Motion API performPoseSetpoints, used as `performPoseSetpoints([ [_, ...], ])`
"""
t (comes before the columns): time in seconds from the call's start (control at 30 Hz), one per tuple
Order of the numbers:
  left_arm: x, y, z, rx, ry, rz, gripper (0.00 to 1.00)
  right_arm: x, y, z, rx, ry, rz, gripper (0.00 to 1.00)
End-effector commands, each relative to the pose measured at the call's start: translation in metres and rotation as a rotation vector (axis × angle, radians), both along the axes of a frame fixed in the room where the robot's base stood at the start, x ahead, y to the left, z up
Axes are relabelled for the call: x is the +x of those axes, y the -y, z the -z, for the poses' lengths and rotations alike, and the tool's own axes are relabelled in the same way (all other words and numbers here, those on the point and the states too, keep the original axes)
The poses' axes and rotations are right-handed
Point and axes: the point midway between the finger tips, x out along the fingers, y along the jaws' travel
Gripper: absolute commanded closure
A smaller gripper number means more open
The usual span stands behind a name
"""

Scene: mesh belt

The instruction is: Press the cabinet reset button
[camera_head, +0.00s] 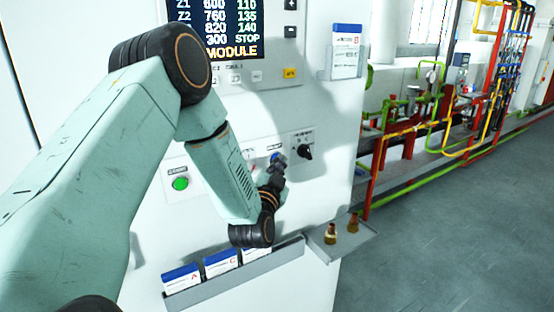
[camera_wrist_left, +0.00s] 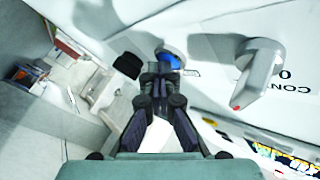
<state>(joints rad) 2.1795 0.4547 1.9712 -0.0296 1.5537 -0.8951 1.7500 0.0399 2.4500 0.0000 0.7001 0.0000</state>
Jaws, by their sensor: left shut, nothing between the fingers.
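The white cabinet (camera_head: 330,110) fills the middle of the head view. A blue button (camera_head: 275,155) sits on its front panel, partly hidden by my left gripper (camera_head: 279,163). I cannot read its label clearly. In the left wrist view the blue button (camera_wrist_left: 169,58) shows just beyond the closed fingertips of my left gripper (camera_wrist_left: 160,70). The gripper is shut and empty, with its tips at the button. I cannot tell whether they touch it. My right gripper is in neither view.
A green button (camera_head: 180,183) is to the left. A rack with booklets (camera_head: 221,264) and a small shelf with brass parts (camera_head: 340,240) jut out below.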

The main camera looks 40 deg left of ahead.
Motion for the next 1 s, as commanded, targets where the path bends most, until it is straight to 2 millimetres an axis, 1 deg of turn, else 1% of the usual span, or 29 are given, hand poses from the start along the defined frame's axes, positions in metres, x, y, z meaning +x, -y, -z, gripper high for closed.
performPoseSetpoints([
  [0.4,-0.006,0.015,0.001,0.0,-0.001,-0.001,1.0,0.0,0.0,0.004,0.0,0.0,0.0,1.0],
  [0.73,-0.007,0.017,0.001,0.0,0.0,0.0,1.0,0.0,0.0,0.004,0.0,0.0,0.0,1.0],
  [1.0,-0.014,0.038,0.001,0.001,0.0,0.003,1.0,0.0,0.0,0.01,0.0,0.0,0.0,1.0],
])
